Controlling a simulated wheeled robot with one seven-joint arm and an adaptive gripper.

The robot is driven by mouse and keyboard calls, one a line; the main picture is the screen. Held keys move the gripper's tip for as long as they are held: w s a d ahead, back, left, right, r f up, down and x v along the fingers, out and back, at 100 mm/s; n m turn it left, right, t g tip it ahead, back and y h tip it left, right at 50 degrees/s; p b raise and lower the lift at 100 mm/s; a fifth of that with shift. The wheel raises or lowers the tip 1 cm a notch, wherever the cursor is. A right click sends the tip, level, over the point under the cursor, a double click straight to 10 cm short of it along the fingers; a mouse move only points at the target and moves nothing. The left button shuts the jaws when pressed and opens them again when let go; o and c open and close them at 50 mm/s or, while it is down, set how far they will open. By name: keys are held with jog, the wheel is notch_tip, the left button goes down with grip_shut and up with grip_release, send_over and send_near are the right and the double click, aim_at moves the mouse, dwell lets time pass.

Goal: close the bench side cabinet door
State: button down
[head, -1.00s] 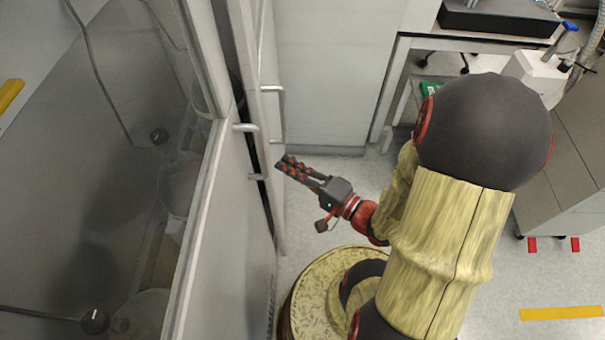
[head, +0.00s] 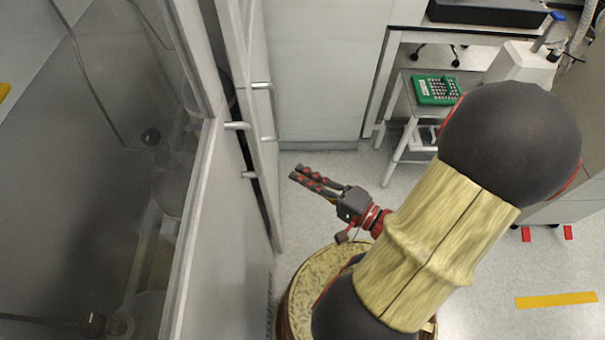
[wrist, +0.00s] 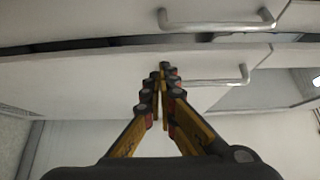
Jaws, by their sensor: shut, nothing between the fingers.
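The bench side cabinet door (head: 262,165) is a pale panel with a bar handle (head: 267,110), standing slightly ajar at the left of the head view. A dark narrow gap shows between it and the neighbouring cabinet front. My gripper (head: 295,173) is shut and empty, a little to the right of the door and below its handle in the picture, apart from it in the head view. In the wrist view the door panel (wrist: 100,82) and its handle (wrist: 205,82) lie beyond my gripper (wrist: 163,75). Contact cannot be told there.
A glass-fronted enclosure (head: 100,190) fills the left. Other bar handles (head: 237,126) sit on the adjoining front. A pale cabinet wall (head: 325,70) stands behind. A small side table with a green item (head: 437,90) stands right. Floor beyond my gripper is clear.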

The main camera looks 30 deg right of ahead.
jog(key=w+d+f+n+g+y+p, duration=0.1)
jog(key=w+d+n+g+y+p, duration=0.8)
jog(key=d, duration=0.4)
jog(key=w+a+m+t+b, duration=0.1)
jog(key=w+a+b, duration=0.1)
jog(key=w+a, duration=0.5)
jog(key=a, duration=0.4)
jog(key=shift+w+a+b, duration=0.2)
jog(key=shift+w+b, duration=0.05)
jog(key=shift+b, duration=0.15)
jog(key=x, duration=0.4)
jog(key=shift+a+r, duration=0.1)
jog(key=shift+a, duration=0.25)
jog(key=shift+w, duration=0.1)
